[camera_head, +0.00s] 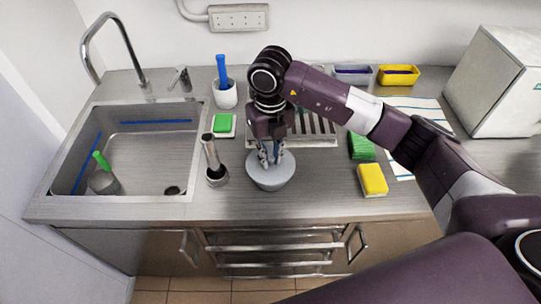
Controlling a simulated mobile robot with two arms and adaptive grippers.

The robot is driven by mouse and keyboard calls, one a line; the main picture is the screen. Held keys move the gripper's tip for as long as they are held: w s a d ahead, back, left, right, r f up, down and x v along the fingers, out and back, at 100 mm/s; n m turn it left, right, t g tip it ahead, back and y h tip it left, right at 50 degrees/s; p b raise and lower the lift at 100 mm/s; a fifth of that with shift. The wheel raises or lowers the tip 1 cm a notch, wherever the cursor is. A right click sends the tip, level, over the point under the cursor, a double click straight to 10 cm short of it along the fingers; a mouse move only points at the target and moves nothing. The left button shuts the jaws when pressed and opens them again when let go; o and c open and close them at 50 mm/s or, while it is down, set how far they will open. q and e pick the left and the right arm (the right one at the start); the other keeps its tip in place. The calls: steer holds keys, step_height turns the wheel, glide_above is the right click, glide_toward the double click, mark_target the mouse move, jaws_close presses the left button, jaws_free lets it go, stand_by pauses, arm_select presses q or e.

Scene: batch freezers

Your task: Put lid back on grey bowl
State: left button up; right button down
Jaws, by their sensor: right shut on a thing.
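The grey bowl (270,186) stands on the steel counter near its front edge. A pale grey lid (281,166) lies at the bowl's top; I cannot tell whether it rests fully on the rim or sits slightly above. My right gripper (270,163) points down over the bowl's middle and is shut on the lid, with its fingers hiding the gripped part. My left gripper is not in view.
A metal cylindrical tool (212,160) stands close left of the bowl. A sink (150,150) is further left. A green sponge (222,124) and a white cup (225,95) stand behind. Yellow (372,179) and green (361,146) sponges lie right.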

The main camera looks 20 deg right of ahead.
stand_by(0.7)
steer(key=c, duration=1.3)
jaws_free()
steer(key=shift+o, duration=0.2)
steer(key=shift+r+p, duration=1.7)
steer(key=shift+r, duration=1.85)
steer(key=shift+c, duration=0.5)
jaws_close()
